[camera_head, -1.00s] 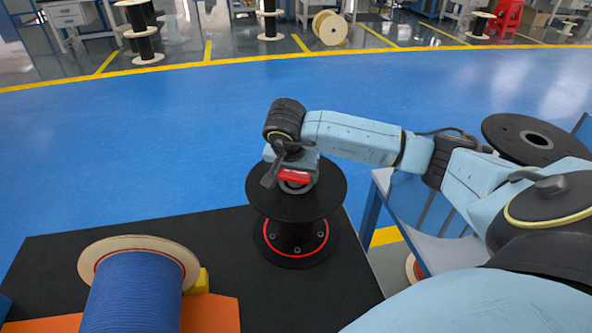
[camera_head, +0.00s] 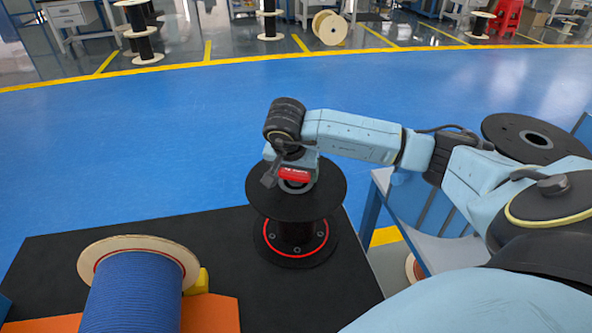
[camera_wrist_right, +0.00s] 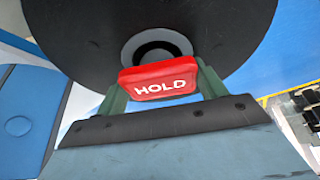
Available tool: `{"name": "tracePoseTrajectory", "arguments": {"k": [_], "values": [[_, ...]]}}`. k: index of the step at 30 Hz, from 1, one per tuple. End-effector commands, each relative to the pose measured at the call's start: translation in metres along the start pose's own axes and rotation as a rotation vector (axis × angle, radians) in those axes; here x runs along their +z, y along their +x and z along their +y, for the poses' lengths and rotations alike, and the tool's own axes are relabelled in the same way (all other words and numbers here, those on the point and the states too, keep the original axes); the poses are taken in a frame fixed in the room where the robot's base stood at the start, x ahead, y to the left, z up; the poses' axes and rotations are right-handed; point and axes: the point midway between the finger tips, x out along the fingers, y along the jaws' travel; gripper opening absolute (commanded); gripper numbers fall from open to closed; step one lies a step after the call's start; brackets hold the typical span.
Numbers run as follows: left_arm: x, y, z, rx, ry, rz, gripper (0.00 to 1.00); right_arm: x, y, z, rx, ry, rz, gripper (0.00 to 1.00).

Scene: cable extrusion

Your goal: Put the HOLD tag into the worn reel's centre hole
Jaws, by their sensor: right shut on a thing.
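The red HOLD tag (camera_wrist_right: 160,81) is held between the fingers of my right gripper (camera_wrist_right: 158,88), which is shut on it. The tag also shows in the head view (camera_head: 294,174). The black reel (camera_head: 297,203) stands upright on the black mat, with a red ring on its lower flange. In the right wrist view, the reel's top flange (camera_wrist_right: 85,30) lies behind the tag, and its grey-rimmed centre hole (camera_wrist_right: 153,50) shows just above the tag's upper edge. The tag hides part of the hole's rim. I cannot tell if it touches the flange. My left gripper is out of view.
A wooden-flanged reel of blue cable (camera_head: 136,290) lies on an orange cradle (camera_head: 212,315) at the front left, beside a yellow block (camera_head: 198,282). Another black reel (camera_head: 532,139) is at the right. The mat (camera_head: 60,255) is clear between the cable and upright reels.

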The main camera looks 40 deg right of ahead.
Motion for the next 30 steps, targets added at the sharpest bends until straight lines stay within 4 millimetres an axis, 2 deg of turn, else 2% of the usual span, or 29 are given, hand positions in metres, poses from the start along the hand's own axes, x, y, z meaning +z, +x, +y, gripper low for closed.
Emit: {"name": "tracePoseTrajectory", "arguments": {"k": [19,20,21,22,30], "values": [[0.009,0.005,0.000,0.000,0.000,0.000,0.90,0.009,0.017,0.001,0.005,-0.002,-0.007,0.48],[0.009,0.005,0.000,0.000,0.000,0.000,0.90,0.009,0.018,0.001,0.005,-0.002,-0.008,0.72],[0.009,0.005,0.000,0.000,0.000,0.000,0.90,0.009,0.017,0.001,0.005,-0.002,-0.009,0.77],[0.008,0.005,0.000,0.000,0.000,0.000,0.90,0.009,0.017,0.001,0.005,-0.001,-0.009,0.79],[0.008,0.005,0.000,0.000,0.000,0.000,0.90,0.010,0.017,0.001,0.006,-0.002,-0.012,0.79]]}}
